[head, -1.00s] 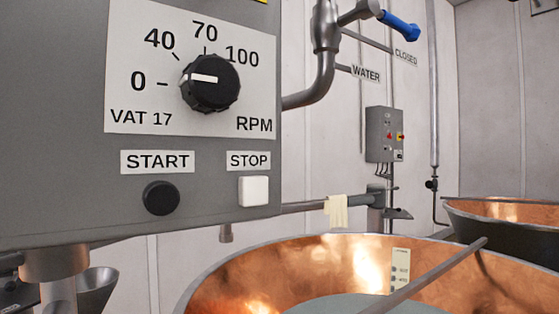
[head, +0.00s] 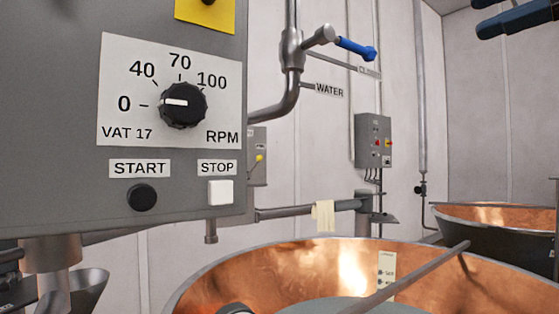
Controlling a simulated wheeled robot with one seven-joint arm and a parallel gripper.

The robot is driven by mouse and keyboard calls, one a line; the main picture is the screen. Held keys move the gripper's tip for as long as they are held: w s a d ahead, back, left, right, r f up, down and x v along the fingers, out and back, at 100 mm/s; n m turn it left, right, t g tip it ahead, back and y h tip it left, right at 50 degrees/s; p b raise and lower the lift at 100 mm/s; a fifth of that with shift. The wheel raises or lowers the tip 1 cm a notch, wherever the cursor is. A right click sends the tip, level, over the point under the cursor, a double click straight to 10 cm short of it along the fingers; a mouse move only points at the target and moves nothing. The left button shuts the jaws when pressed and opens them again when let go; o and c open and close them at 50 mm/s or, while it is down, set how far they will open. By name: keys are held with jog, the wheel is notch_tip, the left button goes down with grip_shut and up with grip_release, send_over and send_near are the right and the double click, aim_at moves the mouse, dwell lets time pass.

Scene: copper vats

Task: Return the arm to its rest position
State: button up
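My gripper cannot be made out in the head view, so its opening and anything in it are hidden from me. A small dark, rounded shape with an orange patch (head: 235,309) shows at the bottom edge, in front of the copper vat (head: 352,268). It is cut off and I cannot tell what it is. The grey control panel (head: 60,190) for vat 17 fills the left side. Its black speed knob (head: 183,105) has its white mark towards 0. Below are the black START button (head: 142,197) and the white STOP button (head: 220,192).
A water pipe with a blue-handled valve (head: 355,48) is right of the panel. A cloth (head: 323,215) hangs on a horizontal bar. A grey wall box (head: 373,140) and second vat (head: 495,217) stand further right. A dark blue object (head: 515,18) juts in at top right.

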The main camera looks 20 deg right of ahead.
jog(key=w+d+f+m+t, duration=0.1)
jog(key=w+f+m+t, duration=0.1)
jog(key=w+f+m, duration=0.5)
jog(key=w+d+f+m+t, duration=0.2)
jog(key=w+f+m, duration=0.2)
jog(key=f, duration=0.8)
jog(key=s+a+f+m+h, duration=0.2)
jog(key=a+f+m+h, duration=0.15)
jog(key=f, duration=0.65)
jog(key=s+a+f+m+h, duration=0.2)
jog(key=f+m, duration=0.2)
jog(key=f, duration=0.7)
jog(key=s+a+f+m+h, duration=0.2)
jog(key=s+a+f+m, duration=0.15)
jog(key=f, duration=0.65)
jog(key=s+a+f+m+g, duration=0.1)
jog(key=s+a+f+g, duration=0.15)
jog(key=s+f, duration=0.6)
jog(key=s+a+f+n+g, duration=0.1)
jog(key=s+a, duration=0.2)
jog(key=s, duration=0.8)
jog(key=s+a+f+n+g, duration=0.1)
jog(key=s+a, duration=0.1)
jog(key=s, duration=0.9)
jog(key=shift+s+a+f+n+y, duration=0.15)
jog(key=shift+s+a+n+y, duration=0.2)
jog(key=shift+a+y, duration=0.1)
